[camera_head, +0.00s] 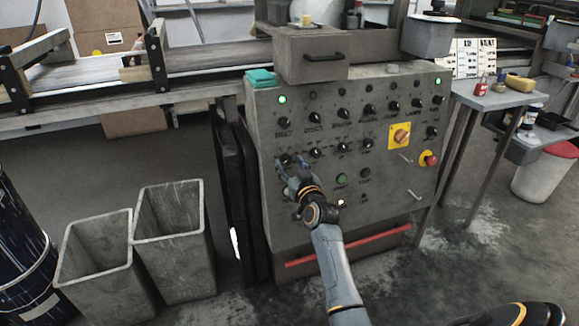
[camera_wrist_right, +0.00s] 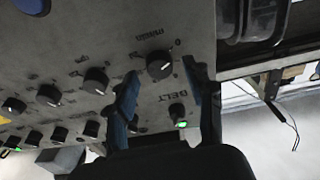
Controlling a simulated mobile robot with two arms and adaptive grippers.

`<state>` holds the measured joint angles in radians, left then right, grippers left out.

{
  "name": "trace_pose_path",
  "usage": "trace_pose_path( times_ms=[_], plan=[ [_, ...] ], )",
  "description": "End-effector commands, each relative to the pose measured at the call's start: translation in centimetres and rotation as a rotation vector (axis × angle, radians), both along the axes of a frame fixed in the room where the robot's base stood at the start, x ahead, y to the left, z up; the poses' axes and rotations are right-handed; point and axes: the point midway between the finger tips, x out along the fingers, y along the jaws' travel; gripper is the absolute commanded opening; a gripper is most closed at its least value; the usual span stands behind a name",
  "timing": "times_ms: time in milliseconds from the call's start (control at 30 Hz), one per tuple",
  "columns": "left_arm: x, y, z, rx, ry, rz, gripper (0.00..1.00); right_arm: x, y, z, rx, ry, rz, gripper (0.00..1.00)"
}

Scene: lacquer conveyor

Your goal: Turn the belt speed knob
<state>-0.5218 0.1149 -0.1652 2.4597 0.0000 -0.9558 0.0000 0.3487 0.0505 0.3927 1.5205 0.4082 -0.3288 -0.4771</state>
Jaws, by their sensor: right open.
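The grey control panel (camera_head: 378,133) carries several rows of black knobs. At its upper left is a knob labelled BELT (camera_head: 284,121), with a lit green lamp (camera_head: 282,99) above it. Below it is a black knob marked "m/min" (camera_wrist_right: 160,65), which appears to be the belt speed knob. My right gripper (camera_head: 292,168) is open in front of the panel's left side and partly covers that area in the head view. In the right wrist view, its two fingers (camera_wrist_right: 162,86) are apart, with the m/min knob just beyond the gap between their tips. Contact cannot be told. My left gripper is out of view.
A yellow-plated rotary switch (camera_head: 400,136) and a red button (camera_head: 430,159) are on the panel's right. A drawer box (camera_head: 312,54) sits on top. Two grey bins (camera_head: 195,240) stand on the floor at the left. A side table (camera_head: 500,95) is at the right.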

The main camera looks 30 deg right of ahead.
Motion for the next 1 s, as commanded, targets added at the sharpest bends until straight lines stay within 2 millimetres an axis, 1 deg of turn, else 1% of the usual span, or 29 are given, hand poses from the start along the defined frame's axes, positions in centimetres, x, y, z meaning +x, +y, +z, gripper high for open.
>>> trace_pose_path(
  times_ms=[33, 200, 467, 500, 667, 700, 733, 767, 900, 1000],
  plan=[
    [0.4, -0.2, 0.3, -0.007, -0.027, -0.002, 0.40, 0.4, -0.1, 0.0, 0.000, -0.001, 0.000, 0.53],
    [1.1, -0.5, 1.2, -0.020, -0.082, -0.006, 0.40, 1.2, -0.4, 0.0, 0.001, -0.001, 0.000, 0.53],
    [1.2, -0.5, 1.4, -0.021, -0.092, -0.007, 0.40, 1.2, -0.4, 0.1, 0.001, -0.001, 0.000, 0.53],
    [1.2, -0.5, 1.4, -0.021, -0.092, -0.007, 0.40, 1.2, -0.4, 0.1, 0.001, -0.001, 0.000, 0.51],
    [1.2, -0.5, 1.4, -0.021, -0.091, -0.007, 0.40, 1.2, -0.4, 0.1, 0.001, -0.001, 0.000, 0.18],
    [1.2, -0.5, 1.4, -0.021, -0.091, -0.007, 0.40, 1.2, -0.4, 0.1, 0.001, -0.001, 0.000, 0.10],
    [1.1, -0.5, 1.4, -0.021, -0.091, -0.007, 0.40, 1.2, -0.4, 0.1, 0.001, -0.001, 0.000, 0.04],
    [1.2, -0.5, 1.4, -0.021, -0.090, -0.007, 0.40, 1.2, -0.4, 0.0, 0.001, 0.000, 0.000, 0.00],
    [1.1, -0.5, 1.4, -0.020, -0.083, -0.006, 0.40, 1.2, -0.4, 0.1, -0.023, 0.005, 0.004, 0.00],
    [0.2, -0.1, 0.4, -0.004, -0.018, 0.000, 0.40, 1.2, -0.5, 0.2, -0.083, 0.019, 0.014, 0.00]
  ],
)
